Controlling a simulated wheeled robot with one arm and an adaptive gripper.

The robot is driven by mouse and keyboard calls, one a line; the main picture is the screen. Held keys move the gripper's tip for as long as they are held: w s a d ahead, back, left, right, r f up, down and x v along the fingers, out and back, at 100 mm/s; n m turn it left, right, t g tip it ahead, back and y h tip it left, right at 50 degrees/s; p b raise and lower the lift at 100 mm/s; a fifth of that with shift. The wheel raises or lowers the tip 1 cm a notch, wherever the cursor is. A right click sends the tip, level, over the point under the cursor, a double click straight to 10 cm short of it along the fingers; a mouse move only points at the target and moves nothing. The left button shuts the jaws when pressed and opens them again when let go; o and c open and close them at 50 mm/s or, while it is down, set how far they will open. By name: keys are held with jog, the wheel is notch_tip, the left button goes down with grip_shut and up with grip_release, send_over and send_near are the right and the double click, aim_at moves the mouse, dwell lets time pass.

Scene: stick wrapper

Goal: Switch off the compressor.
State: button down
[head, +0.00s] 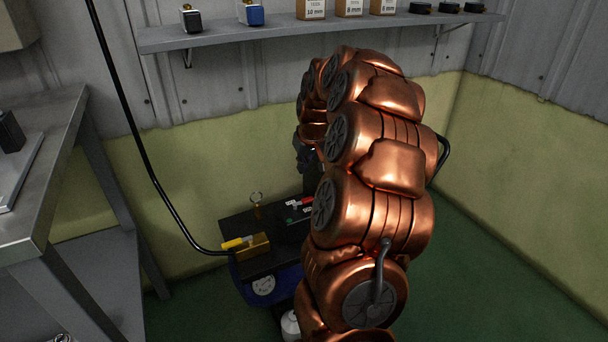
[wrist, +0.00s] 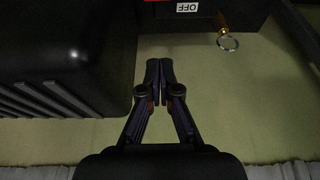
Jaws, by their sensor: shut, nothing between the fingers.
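The compressor (head: 262,290) stands on the floor against the back wall in the head view, with a blue tank and a black top. A dark control box (head: 297,228) with small red and green parts and white labels sits on it, partly hidden by my arm. In the wrist view a white OFF label (wrist: 187,7) is on the dark box at the top edge; the switch itself cannot be made out there. My gripper (wrist: 166,62) is shut and empty, fingertips below that label and apart from it in the picture. In the head view my arm mostly hides it.
A brass fitting with a pull ring (wrist: 228,42) hangs right of the label. A black finned housing (wrist: 60,55) fills the wrist view's left. A yellow-handled valve (head: 240,243) joins a black hose (head: 150,165). A metal bench (head: 50,190) stands left; a shelf (head: 330,30) runs above.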

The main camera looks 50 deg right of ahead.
aim_at(308, 200)
jog(key=shift+s+a+f+b, duration=0.15)
jog(key=shift+f+b, duration=0.75)
jog(key=shift+f, duration=0.55)
jog(key=shift+s+f+b, duration=0.15)
jog(key=shift+f+b, duration=0.7)
jog(key=shift+f, duration=0.6)
jog(key=shift+s+a+f+b, duration=0.15)
jog(key=shift+f+b, duration=0.75)
jog(key=shift+f, duration=0.55)
